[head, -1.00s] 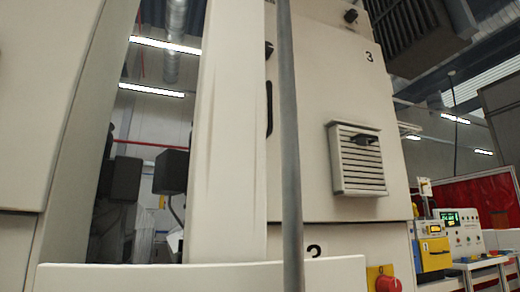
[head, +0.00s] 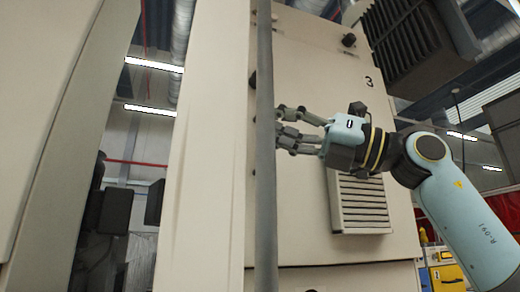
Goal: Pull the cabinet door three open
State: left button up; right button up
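Cabinet door three (head: 312,65) is a cream panel with a black "3" at its upper right, and it looks closed. Its dark handle at the left edge is now hidden behind the grey vertical pole and my fingers. My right gripper (head: 280,128) reaches in from the right across the door, fingers pointing left toward the handle side. Its fingers are spread apart, with nothing visible between them; the tips end at the pole in the picture, and I cannot tell whether they touch the handle. My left gripper is not in view.
The grey pole (head: 265,200) stands in front of the door's left edge. A louvred vent (head: 362,208) is on the door below my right wrist. A cream post (head: 205,150) stands left of the pole. A yellow and blue machine (head: 448,275) is at lower right.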

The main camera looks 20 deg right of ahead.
notch_tip(320, 180, up, 2)
jog(key=d+n+t+h, duration=0.1)
jog(key=h, duration=0.2)
jog(key=m+t+h, duration=0.2)
jog(key=t+h, duration=0.1)
jog(key=h, duration=0.3)
send_near(261, 126)
jog(key=p+x, duration=0.2)
jog(key=x, duration=0.3)
jog(key=p+x, duration=0.2)
jog(key=x, duration=0.3)
jog(key=shift+w+d+r, duration=0.1)
jog(key=shift+w+r, duration=0.1)
jog(key=shift+w, duration=0.15)
grip_shut()
